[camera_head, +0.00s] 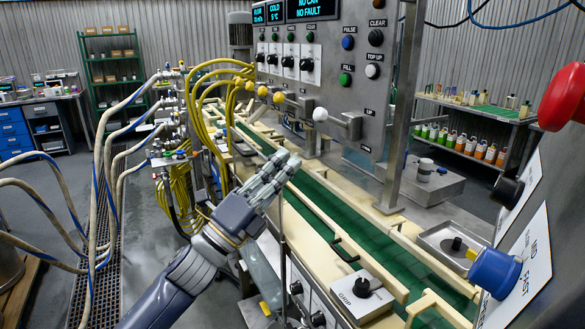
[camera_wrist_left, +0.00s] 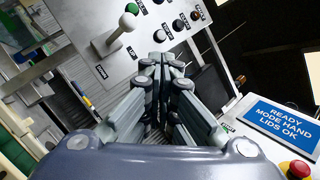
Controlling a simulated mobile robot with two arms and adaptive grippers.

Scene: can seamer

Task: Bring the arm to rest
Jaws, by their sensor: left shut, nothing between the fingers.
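My left arm comes in from the lower left in the head view. Its gripper (camera_head: 281,166) is over the near edge of the green conveyor (camera_head: 330,207), in front of the control panel. The fingers are shut and hold nothing. In the left wrist view the gripper (camera_wrist_left: 166,62) points toward the panel, with its fingertips together just below the white-knobbed lever (camera_wrist_left: 128,20). My right gripper does not show in either view.
The control panel (camera_head: 330,60) carries levers, knobs and a display reading NO CAN, NO FAULT. A metal tray (camera_head: 452,240) lies beyond the belt. A red button (camera_head: 562,97) and blue knob (camera_head: 495,270) stand close at right. Hoses (camera_head: 105,165) hang at left.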

